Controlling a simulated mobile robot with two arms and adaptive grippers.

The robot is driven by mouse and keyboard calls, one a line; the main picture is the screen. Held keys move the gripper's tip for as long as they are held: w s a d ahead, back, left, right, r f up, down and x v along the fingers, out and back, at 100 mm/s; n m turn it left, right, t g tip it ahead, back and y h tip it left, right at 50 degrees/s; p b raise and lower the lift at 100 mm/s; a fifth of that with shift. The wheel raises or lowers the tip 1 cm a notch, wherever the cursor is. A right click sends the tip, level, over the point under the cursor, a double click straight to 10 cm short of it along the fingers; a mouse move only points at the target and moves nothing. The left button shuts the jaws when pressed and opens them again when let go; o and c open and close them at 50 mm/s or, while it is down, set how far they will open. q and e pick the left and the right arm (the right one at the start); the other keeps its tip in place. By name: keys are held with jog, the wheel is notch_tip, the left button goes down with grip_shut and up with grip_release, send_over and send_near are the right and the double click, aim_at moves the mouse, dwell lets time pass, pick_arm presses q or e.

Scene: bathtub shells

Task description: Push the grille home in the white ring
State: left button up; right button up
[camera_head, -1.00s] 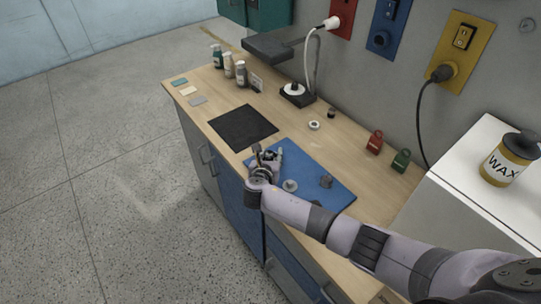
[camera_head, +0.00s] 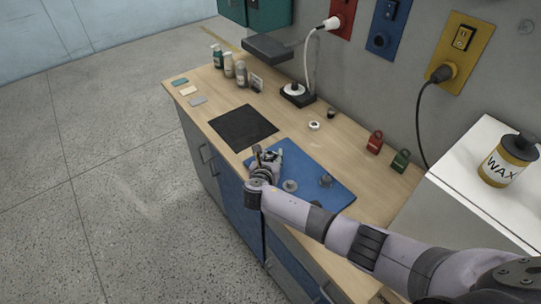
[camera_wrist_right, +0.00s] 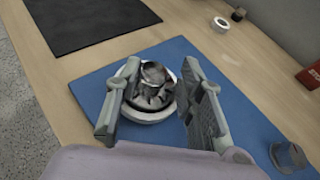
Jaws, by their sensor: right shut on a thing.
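The grille (camera_wrist_right: 152,92) is a grey metal piece with spokes and a rounded top. It sits within the mouth of a white ring (camera_wrist_right: 150,114) on the blue mat (camera_head: 335,199). Whether it is fully seated or level cannot be told. My right gripper (camera_wrist_right: 158,108) has one finger on each side of the grille and is shut on it, low over the ring. In the head view my right gripper (camera_head: 266,156) is at the mat's left part and hides most of the ring and grille. My left gripper is not in view.
A grey disc (camera_head: 290,186) and a dark grey flanged piece (camera_head: 326,181) lie on the mat. A black pad (camera_head: 243,127) lies to the left. Behind are a small white roll (camera_head: 314,125), a red tag (camera_head: 374,142) and a green tag (camera_head: 400,160).

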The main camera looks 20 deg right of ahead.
jog(key=shift+s+a+r+p, duration=0.1)
jog(key=shift+r+p, duration=0.1)
jog(key=shift+p, duration=0.45)
dwell(1.5)
jog(key=shift+s+f, duration=0.1)
jog(key=shift+f, duration=0.3)
dwell(0.5)
jog(key=shift+r, duration=0.3)
jog(key=shift+r, duration=0.1)
